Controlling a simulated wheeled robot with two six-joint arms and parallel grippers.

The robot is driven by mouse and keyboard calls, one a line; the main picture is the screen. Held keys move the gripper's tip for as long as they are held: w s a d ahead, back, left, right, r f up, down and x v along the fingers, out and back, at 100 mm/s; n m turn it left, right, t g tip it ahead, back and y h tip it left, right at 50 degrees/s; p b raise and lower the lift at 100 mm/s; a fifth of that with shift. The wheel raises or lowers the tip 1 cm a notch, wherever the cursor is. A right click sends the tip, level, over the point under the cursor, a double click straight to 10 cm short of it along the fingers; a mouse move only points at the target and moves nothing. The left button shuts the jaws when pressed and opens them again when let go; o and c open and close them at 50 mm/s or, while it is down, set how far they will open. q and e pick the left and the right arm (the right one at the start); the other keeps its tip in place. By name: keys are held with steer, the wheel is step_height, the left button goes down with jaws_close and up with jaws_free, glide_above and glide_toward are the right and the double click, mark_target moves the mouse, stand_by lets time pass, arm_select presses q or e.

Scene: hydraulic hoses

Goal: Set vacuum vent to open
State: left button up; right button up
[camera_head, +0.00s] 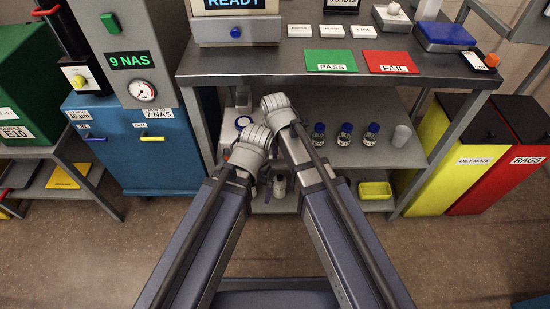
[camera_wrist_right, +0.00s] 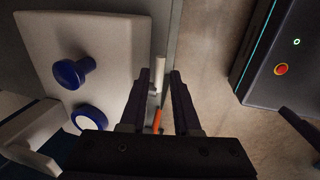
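In the right wrist view, a pale panel carries a blue round knob (camera_wrist_right: 73,73) and a blue-rimmed white dial (camera_wrist_right: 89,119). Beside it are a thin white rod (camera_wrist_right: 133,66) and an orange piece (camera_wrist_right: 157,119). No vent label is readable, so I cannot tell which part is the vent. My right gripper (camera_wrist_right: 160,76) is open, with rod and orange piece showing in the gap between its fingers; neither looks gripped. In the head view, both arms reach to the lower shelf, where a pale device with a blue-ringed part (camera_head: 243,122) is partly hidden. My left fingers are hidden.
The bench (camera_head: 295,65) overhangs the shelf. Several blue-capped bottles (camera_head: 344,134) and a grey cup (camera_head: 401,136) stand to the right on the shelf. Blue cabinet (camera_head: 160,165) left; yellow bin (camera_head: 437,180) and red bin (camera_head: 497,185) right.

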steer(key=f+b, duration=0.2)
steer(key=f, duration=0.1)
steer(key=shift+w+f+b, duration=0.3)
steer(key=shift+w, duration=0.05)
steer(key=shift+r, duration=0.1)
jaws_close()
